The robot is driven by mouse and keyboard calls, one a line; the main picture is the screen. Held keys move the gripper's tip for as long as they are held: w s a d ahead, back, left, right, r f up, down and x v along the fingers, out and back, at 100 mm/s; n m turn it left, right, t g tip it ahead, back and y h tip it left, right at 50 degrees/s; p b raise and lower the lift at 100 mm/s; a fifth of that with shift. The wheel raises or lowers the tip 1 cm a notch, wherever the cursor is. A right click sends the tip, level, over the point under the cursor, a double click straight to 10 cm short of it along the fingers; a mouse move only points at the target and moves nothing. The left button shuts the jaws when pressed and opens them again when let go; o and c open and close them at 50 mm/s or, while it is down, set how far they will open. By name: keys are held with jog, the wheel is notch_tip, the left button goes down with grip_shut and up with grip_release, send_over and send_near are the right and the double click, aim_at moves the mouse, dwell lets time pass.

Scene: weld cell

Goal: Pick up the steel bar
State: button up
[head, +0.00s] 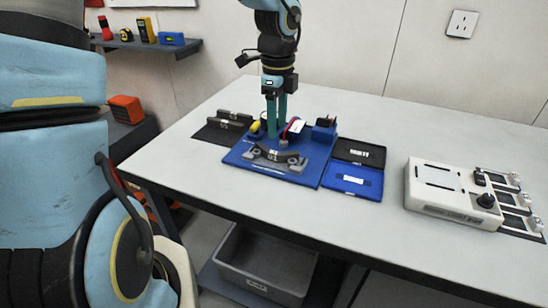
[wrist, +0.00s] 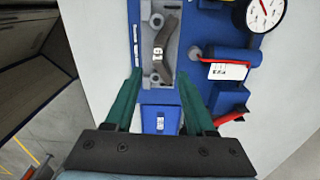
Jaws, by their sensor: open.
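Two straight dark bars with small white labels lie on a black mat (head: 203,133) at the left of the table; the steel bar (head: 235,117) appears to be one of these. A curved dark bar (head: 279,154) with a white label sits in a grey fixture on the blue board (head: 240,158); this curved bar also shows in the wrist view (wrist: 160,46). My gripper (head: 277,118) points down over the back of the blue board, right of the mat. In the wrist view its teal fingers (wrist: 160,76) are apart with nothing held between them. The mat is outside the wrist view.
A blue block (head: 324,131), a red-handled clamp and a round gauge (wrist: 264,10) crowd the board around my gripper. An open black-and-blue case (head: 352,181) lies right of the board, then a white control box (head: 440,205). The table's right rear is clear.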

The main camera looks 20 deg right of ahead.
aim_at(276, 153)
jog(key=shift+s+a+f+p, duration=0.1)
jog(key=shift+f+p, duration=0.15)
jog(key=shift+f, duration=1.75)
jog(key=shift+s+a+f+p, duration=0.1)
jog(key=shift+f+p, duration=0.15)
jog(key=shift+f, duration=1.7)
grip_shut()
